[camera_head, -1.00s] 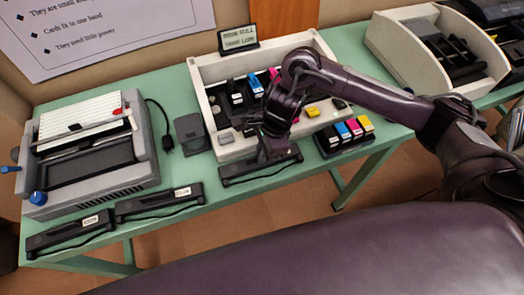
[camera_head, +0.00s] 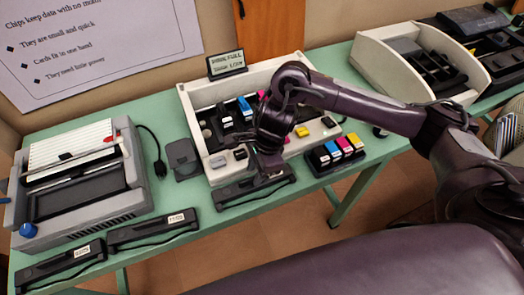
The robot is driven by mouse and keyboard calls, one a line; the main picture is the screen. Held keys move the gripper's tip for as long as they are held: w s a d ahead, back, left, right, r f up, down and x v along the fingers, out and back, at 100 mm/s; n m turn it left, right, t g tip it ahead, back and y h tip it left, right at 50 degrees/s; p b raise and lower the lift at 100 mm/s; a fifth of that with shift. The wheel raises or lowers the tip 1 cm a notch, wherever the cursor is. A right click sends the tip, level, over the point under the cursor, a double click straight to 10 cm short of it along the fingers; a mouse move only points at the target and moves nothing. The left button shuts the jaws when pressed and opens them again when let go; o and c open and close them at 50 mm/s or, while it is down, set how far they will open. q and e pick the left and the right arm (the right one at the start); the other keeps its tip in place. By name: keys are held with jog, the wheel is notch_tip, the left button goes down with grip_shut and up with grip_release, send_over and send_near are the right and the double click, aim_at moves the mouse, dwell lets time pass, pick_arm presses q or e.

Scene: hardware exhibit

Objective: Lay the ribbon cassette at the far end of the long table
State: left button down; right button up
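A black ribbon cassette (camera_head: 232,194), long and flat, lies at the front edge of the green table (camera_head: 185,216), just before the white parts tray. My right gripper (camera_head: 266,178) points down at the right half of this cassette. Its fingertips are small and dark against the cassette, so I cannot tell whether they touch or grip it. Two similar black cassettes with small labels lie further left on the front edge, one in the middle (camera_head: 150,231) and one at the left (camera_head: 62,264). My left gripper is not in view.
A grey printer (camera_head: 80,180) stands at the left. The white tray (camera_head: 215,168) holds cartridges behind my gripper, with a small sign (camera_head: 226,63) at its back. A black cartridge holder (camera_head: 335,155) stands right of the cassette. Another white bin (camera_head: 395,75) is further right.

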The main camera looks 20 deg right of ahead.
jog(key=v, duration=1)
jog(key=shift+p, duration=0.45)
jog(key=shift+s, duration=0.15)
